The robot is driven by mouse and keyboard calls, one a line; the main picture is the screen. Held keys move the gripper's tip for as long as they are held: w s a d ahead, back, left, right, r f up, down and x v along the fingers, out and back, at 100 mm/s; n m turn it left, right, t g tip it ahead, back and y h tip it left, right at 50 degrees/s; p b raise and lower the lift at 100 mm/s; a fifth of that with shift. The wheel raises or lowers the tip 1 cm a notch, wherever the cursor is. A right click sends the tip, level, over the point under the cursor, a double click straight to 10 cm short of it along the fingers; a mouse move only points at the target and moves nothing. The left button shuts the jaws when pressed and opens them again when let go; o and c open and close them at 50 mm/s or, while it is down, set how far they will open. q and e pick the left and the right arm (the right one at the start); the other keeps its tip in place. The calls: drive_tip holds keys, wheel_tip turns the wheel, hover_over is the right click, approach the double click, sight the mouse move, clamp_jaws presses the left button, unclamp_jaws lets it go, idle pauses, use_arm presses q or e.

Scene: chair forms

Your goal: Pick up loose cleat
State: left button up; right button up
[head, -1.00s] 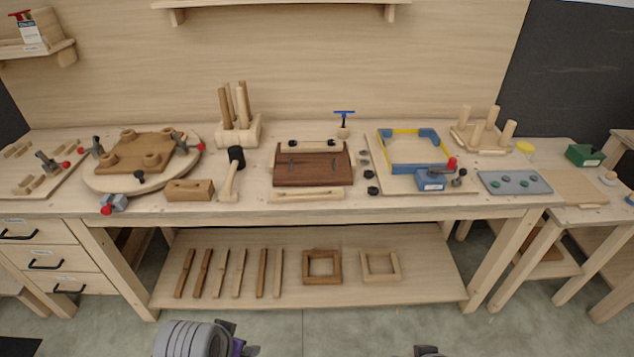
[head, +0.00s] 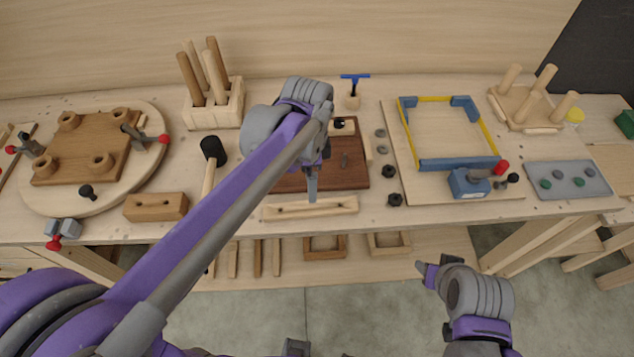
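A light wooden cleat (head: 335,205), a bar with holes, lies on the bench top along the near side of the dark brown board (head: 348,176). My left gripper (head: 313,188) points down over the board's near edge, with its tip just behind the middle of the cleat in the picture. I see no contact with the cleat, and its finger gap is hidden. A second light bar at the back of the board (head: 343,126) is mostly hidden by my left arm. My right gripper (head: 424,273) is low in front of the bench, away from the cleat; its opening is unclear.
Black knobs (head: 395,199) lie right of the board. A mallet (head: 211,160) and a wooden block (head: 156,206) are to the left. A frame jig with a blue clamp (head: 468,184) stands to the right. Pegs (head: 208,75) stand in a holder behind.

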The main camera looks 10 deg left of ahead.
use_arm(q)
hover_over(311, 207)
wheel_tip(311, 207, down, 5)
drive_tip(key=shift+w+d+r, duration=0.1)
drive_tip(key=shift+w+f, duration=0.1)
drive_tip(key=shift+f, duration=0.55)
wheel_tip(311, 207, down, 4)
drive_tip(key=shift+f, duration=0.25)
clamp_jaws()
drive_tip(key=shift+r, duration=0.15)
